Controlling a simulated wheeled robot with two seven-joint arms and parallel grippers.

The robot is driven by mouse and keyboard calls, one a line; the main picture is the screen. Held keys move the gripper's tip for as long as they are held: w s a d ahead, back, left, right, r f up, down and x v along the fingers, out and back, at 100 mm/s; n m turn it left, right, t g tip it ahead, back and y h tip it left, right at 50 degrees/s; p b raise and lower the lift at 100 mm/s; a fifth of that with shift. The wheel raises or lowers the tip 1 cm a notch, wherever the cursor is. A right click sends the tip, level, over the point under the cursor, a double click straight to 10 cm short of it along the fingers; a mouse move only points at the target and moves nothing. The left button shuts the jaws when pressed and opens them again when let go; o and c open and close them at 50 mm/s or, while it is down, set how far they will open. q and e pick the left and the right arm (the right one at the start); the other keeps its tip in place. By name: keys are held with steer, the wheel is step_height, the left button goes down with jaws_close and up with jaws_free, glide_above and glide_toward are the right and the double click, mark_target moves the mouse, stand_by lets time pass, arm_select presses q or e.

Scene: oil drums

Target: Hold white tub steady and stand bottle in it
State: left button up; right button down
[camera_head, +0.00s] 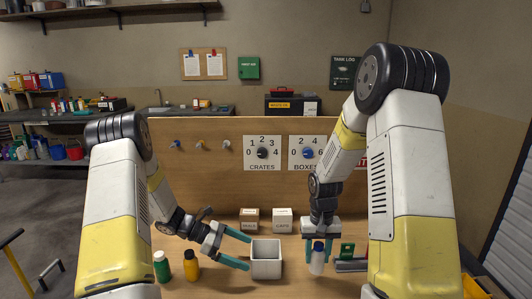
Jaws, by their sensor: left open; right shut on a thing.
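The white tub (266,268) is a square, open-topped container standing on the bench at the centre. My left gripper (248,252) is open at the tub's left side, with one teal finger near its back left corner and the other near its front left. I cannot tell whether the fingers touch the tub. My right gripper (318,247) points down and is shut on a white bottle (317,264) with a blue cap. The bottle is upright, to the right of the tub and apart from it. Whether its base touches the bench is unclear.
A green bottle (161,267) and a yellow bottle (191,267) stand left of my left gripper. A green item (347,250) lies right of the held bottle. A wooden panel with dials (262,152) rises behind.

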arm_select(q)
steer(key=x, duration=0.7)
steer(key=shift+d+f, duration=0.1)
steer(key=shift+d, duration=0.2)
steer(key=c, duration=0.8)
